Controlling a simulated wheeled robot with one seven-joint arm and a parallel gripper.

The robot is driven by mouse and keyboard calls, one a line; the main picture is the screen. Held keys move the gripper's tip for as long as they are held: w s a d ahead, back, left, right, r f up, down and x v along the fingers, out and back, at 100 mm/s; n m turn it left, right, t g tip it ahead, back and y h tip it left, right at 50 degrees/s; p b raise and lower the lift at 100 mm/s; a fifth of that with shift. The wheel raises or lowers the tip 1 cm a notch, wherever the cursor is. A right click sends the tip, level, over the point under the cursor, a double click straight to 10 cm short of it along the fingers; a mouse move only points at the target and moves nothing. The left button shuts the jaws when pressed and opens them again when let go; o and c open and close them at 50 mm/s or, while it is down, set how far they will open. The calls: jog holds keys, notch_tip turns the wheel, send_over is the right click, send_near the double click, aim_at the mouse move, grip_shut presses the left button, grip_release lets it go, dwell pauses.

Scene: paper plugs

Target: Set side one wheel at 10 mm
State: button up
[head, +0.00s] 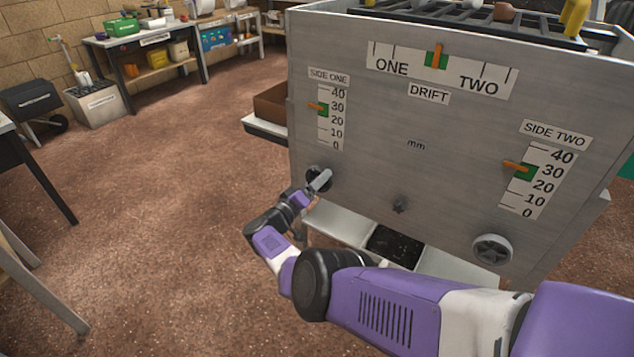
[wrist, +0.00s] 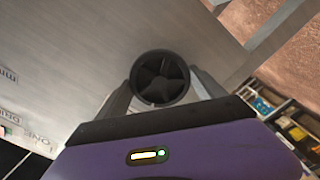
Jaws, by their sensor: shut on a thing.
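The side one wheel (wrist: 160,78) is a dark round knob with spokes on the grey metal panel (head: 420,120). My gripper (head: 318,183) is at this wheel, low on the panel's left side. In the wrist view its two fingers (wrist: 160,97) stand on either side of the wheel and are shut on it. The side one scale (head: 338,118) runs from 0 to 40 mm. Its orange pointer (head: 316,106) is at about 30, on a green patch. In the head view the wheel is partly hidden by my gripper.
The side two scale (head: 535,180) has its orange pointer near 30, with a grey side two wheel (head: 492,249) below. The drift scale (head: 440,68) has its pointer near the middle, on green. A small knob (head: 400,206) sits between the wheels. Open floor lies left.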

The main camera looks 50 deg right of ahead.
jog(key=shift+m+b, duration=5.35)
jog(key=shift+m, duration=7.25)
jog(key=o, duration=1.4)
